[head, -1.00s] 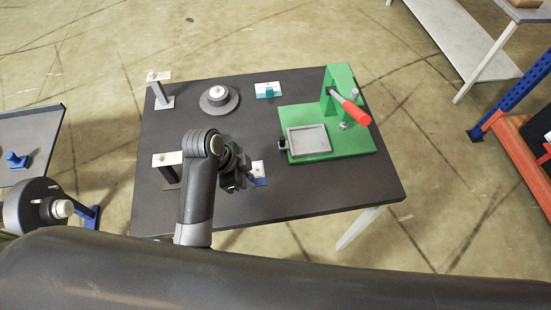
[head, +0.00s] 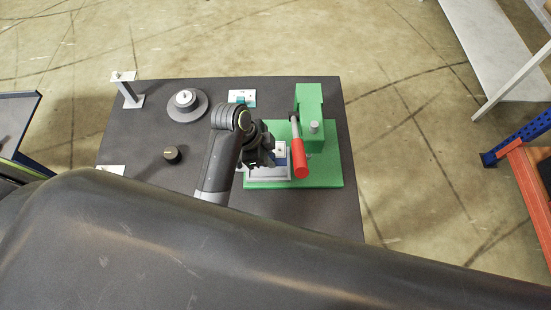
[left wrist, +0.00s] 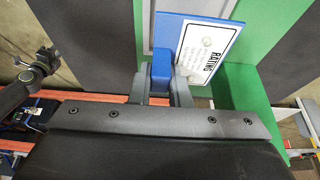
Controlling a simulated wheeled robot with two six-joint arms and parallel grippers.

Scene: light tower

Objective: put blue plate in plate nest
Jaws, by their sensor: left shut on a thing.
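My left gripper (head: 268,150) is shut on the blue plate (head: 281,154), which bears a white card. In the left wrist view the fingers (left wrist: 161,88) close on a blue block at the edge of the blue plate (left wrist: 168,32); the white card (left wrist: 213,46) reads "RATING" and lies at an angle. The plate is over the plate nest, a pale grey square frame (head: 268,178) on the green fixture (head: 325,172). My gripper and the plate hide part of the nest. I cannot tell whether the plate touches it. A dark part (left wrist: 38,72) at the left may be my right gripper.
The fixture's red handle (head: 299,165) is close to the right of the plate. A teal plate with a white card (head: 242,97), a round grey base (head: 187,106) and a dark knob (head: 172,154) are on the dark table (head: 150,100).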

